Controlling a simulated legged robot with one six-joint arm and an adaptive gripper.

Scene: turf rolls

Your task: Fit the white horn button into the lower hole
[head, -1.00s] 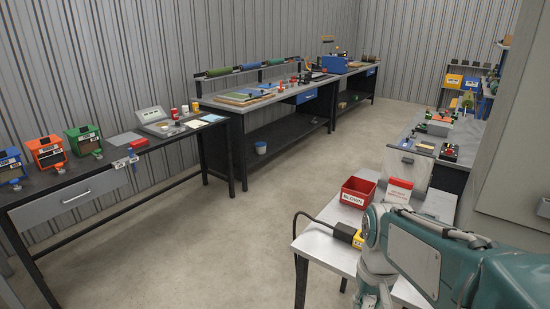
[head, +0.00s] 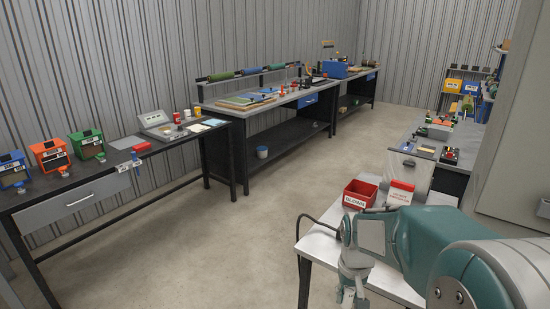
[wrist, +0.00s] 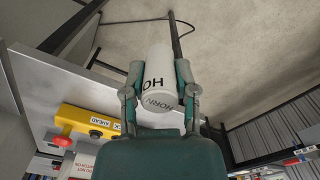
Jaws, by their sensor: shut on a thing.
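The white horn button (wrist: 158,80) is a white cylinder with dark lettering that reads HORN on its end. My gripper (wrist: 160,88) is shut on it, one finger on each side, in the wrist view. In the head view my gripper (head: 352,288) hangs low by the front of the light table. A yellow control box (wrist: 90,125) lies on the table left of the gripper in the wrist view. The button is apart from the box. I cannot make out the lower hole.
The light table (head: 318,245) carries a red bin (head: 359,194) and a red-and-white box (head: 400,193) at its back. A black cable (wrist: 140,20) runs past the table edge. Open floor (head: 230,250) lies to the left. Other benches stand farther off.

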